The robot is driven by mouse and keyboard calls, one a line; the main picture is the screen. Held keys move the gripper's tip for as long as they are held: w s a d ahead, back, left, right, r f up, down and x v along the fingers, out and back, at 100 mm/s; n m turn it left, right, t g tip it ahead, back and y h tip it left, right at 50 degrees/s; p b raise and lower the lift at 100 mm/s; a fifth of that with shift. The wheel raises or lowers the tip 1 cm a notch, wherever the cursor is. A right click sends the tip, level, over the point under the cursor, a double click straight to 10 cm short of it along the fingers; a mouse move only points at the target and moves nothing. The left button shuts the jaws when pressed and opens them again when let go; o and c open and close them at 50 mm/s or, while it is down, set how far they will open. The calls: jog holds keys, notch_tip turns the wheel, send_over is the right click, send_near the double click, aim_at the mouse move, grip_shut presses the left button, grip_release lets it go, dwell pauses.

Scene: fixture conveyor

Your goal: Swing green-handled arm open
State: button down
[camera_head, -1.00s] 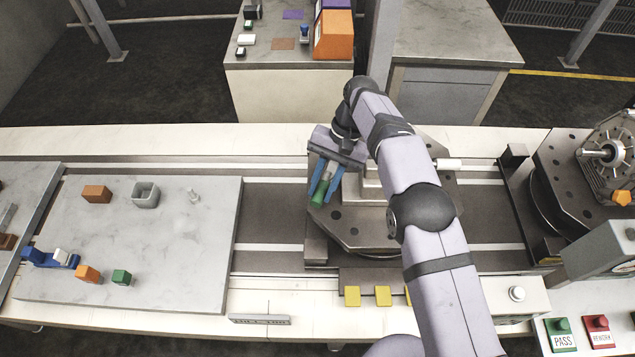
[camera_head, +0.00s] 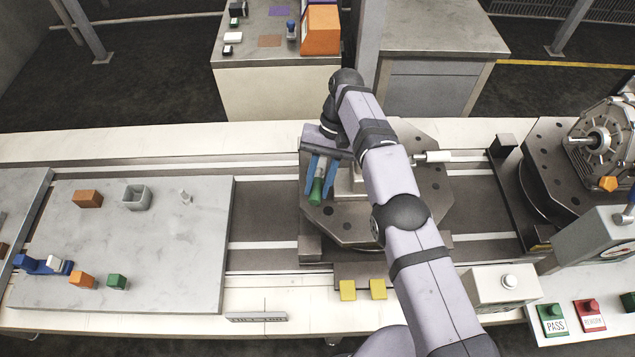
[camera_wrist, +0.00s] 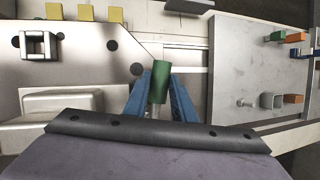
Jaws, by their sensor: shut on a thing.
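The green handle (camera_head: 316,191) of the swing arm sits at the left side of the dark fixture plate (camera_head: 352,226). My gripper (camera_head: 321,178) has its blue fingers on both sides of the handle, and its green end sticks out past the fingertips. In the wrist view the green handle (camera_wrist: 160,82) stands between the two blue fingers (camera_wrist: 159,98), which are closed on it. The rest of the swing arm and its pivot are largely hidden behind my gripper and arm.
A grey plate at left (camera_head: 130,240) carries small blocks, a grey square cup (camera_head: 137,198) and a blue part (camera_head: 42,265). Yellow blocks (camera_head: 347,290) line the front edge. A motor-like unit (camera_head: 602,140) stands at right. Dark belt left of the fixture is clear.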

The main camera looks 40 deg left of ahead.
jog(key=c, duration=1.5)
grip_release()
jog(key=shift+w+d, duration=0.1)
jog(key=shift+d, duration=0.05)
jog(key=shift+r, duration=0.1)
notch_tip(320, 180, up, 10)
jog(key=p, duration=0.7)
